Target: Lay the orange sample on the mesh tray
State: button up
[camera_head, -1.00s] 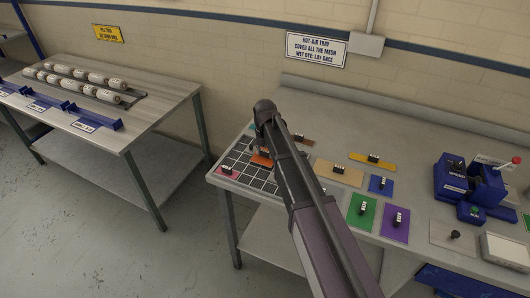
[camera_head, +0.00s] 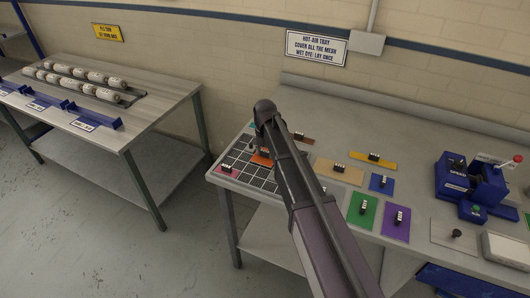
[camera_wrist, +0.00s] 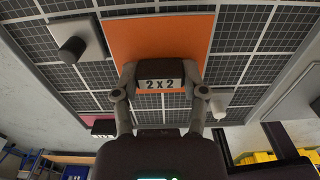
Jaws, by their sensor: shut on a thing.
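The orange sample (camera_wrist: 160,38) is a flat square with a black handle marked "2 x 2". My gripper (camera_wrist: 160,86) is shut on that handle, one finger on each side. The orange sample also shows in the head view (camera_head: 262,160), partly hidden by my arm. It lies over the mesh tray (camera_head: 240,163), a dark grid with light dividing lines, at the left end of the right bench. The grid shows around the sample in the wrist view. I cannot tell whether the sample touches the mesh.
On the tray are a pink piece (camera_head: 227,171) and a white piece with a dark knob (camera_wrist: 74,38). To the right lie tan (camera_head: 345,177), yellow (camera_head: 385,163), blue (camera_head: 387,190), green (camera_head: 354,218) and purple (camera_head: 386,227) samples. A blue device (camera_head: 470,182) stands farther right.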

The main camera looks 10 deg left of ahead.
jog(key=shift+f+b, duration=0.3)
dwell(0.5)
jog(key=o, duration=1.2)
jog(key=shift+r, duration=0.1)
